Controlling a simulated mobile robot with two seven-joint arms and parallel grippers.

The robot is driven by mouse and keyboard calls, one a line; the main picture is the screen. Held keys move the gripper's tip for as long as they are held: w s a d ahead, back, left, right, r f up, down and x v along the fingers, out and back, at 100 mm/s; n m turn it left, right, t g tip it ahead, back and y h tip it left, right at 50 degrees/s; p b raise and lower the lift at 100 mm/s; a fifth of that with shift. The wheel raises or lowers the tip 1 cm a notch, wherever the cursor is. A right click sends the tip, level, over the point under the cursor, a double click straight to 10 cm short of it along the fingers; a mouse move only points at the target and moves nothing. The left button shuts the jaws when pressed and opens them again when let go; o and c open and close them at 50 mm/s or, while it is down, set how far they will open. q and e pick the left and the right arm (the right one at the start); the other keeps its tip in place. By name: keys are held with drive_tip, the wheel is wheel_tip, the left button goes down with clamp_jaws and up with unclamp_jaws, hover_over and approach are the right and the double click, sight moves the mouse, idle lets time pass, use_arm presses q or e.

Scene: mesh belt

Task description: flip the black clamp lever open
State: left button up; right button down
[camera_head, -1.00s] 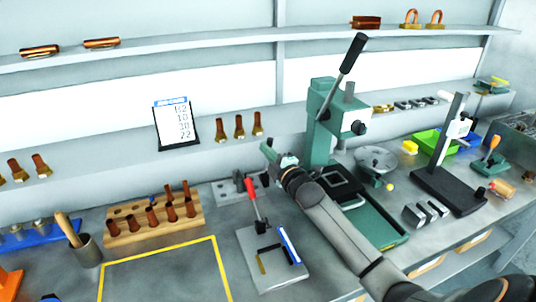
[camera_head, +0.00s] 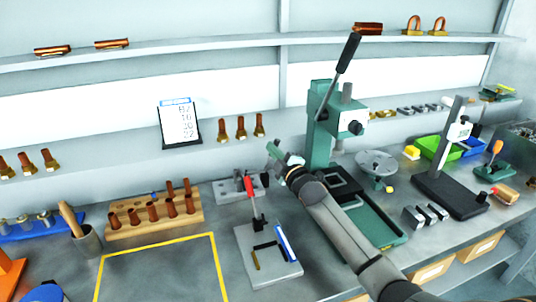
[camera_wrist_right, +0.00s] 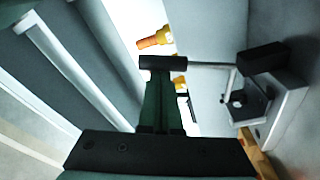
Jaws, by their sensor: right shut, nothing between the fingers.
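A small clamp on a light grey block (camera_head: 222,191) stands at the back of the bench, behind the red-handled clamp. My right gripper (camera_head: 272,147) is to the right of this block and above the bench. My left gripper is not in view.
A red-handled clamp (camera_head: 250,188) stands on a plate (camera_head: 277,273) in front. The green press (camera_head: 319,140) is close to the right of my gripper. A wooden rack (camera_head: 155,232) with copper pieces stands left. The yellow-outlined area (camera_head: 160,270) is clear.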

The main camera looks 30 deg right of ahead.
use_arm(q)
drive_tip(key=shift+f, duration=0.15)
use_arm(e)
drive_tip(key=shift+s+d+f+m, duration=0.15)
drive_tip(key=shift+d+f+m, duration=0.2)
drive_tip(key=shift+d, duration=0.4)
drive_tip(key=shift+s+d+f+m, duration=0.15)
drive_tip(key=shift+d+f+m, duration=0.15)
drive_tip(key=shift+d, duration=0.45)
